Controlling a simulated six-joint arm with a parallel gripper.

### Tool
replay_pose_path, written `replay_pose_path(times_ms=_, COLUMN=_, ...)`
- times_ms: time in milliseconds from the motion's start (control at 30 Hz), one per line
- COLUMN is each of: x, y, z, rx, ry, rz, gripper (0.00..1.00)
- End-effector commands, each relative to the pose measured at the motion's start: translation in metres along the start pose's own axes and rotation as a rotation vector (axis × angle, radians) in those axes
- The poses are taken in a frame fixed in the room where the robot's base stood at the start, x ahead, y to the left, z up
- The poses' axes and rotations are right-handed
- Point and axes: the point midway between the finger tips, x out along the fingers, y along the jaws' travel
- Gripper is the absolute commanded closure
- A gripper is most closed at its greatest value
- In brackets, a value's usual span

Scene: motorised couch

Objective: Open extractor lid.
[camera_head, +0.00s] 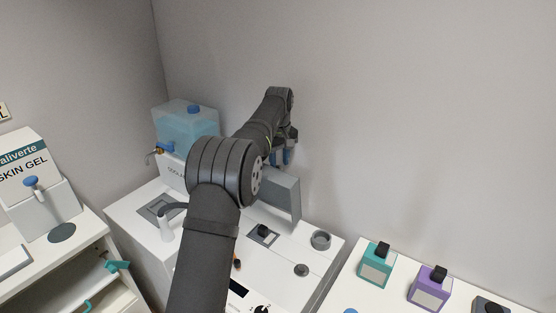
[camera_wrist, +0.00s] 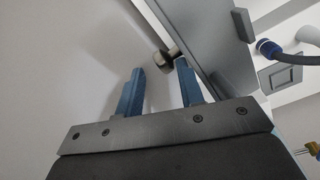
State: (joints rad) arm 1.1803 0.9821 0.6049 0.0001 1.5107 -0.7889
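My gripper (camera_head: 287,157) is above the back of the white machine, with blue fingertips near the top of a grey upright box-like part (camera_head: 283,194), which I take to be the extractor or its lid. In the wrist view my gripper (camera_wrist: 160,67) is open, its two blue fingers apart. A small metal knob (camera_wrist: 168,58) shows between and just beyond the fingertips, beside a long grey panel (camera_wrist: 205,42). I cannot tell whether the fingers touch the knob. My arm hides part of the machine in the head view.
A clear water tank (camera_head: 186,127) with a blue cap stands at the back left. The machine top (camera_head: 318,258) carries a grey ring cup (camera_head: 320,240) and a dark switch (camera_head: 263,231). Teal (camera_head: 376,264) and purple (camera_head: 429,287) boxes are at right. A wall is close behind.

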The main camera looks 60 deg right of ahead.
Motion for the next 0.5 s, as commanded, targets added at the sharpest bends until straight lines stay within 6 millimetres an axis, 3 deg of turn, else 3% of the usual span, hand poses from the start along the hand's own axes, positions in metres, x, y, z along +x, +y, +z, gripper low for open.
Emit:
replay_pose_path(times_ms=33, x=0.0331, y=-0.0016, z=0.0098, rx=0.007, ry=-0.044, rz=-0.035, gripper=0.61)
replay_pose_path(times_ms=100, x=0.0332, y=-0.0017, z=0.0094, rx=0.007, ry=-0.043, rz=-0.035, gripper=0.51)
replay_pose_path(times_ms=500, x=0.0333, y=-0.0034, z=0.0063, rx=0.004, ry=-0.038, rz=-0.033, gripper=0.51)
